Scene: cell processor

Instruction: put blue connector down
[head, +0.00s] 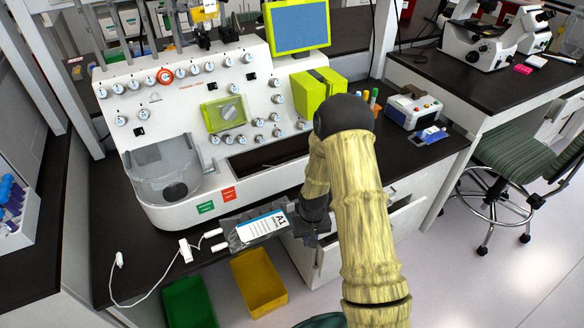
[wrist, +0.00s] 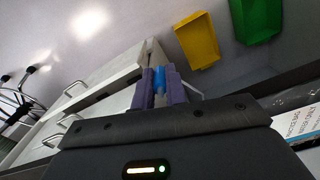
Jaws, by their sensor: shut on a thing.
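In the wrist view the purple fingers of my gripper (wrist: 160,92) are shut on the blue connector (wrist: 158,80), a small blue piece that shows between the fingertips. The yellow bin and a drawer front appear beyond the fingertips. In the head view my dark wrist is at the front edge of the counter (head: 85,290), to the right of the labelled bag. There the fingertips and the blue connector are hidden or too small to make out.
A clear bag with a white label (head: 262,226) lies by the counter's front edge. A white cable (head: 146,297) lies left of it. An open drawer (head: 402,214) juts out below the counter. A yellow bin (head: 258,283) and a green bin (head: 188,303) stand lower down. The cell processor (head: 165,140) stands behind.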

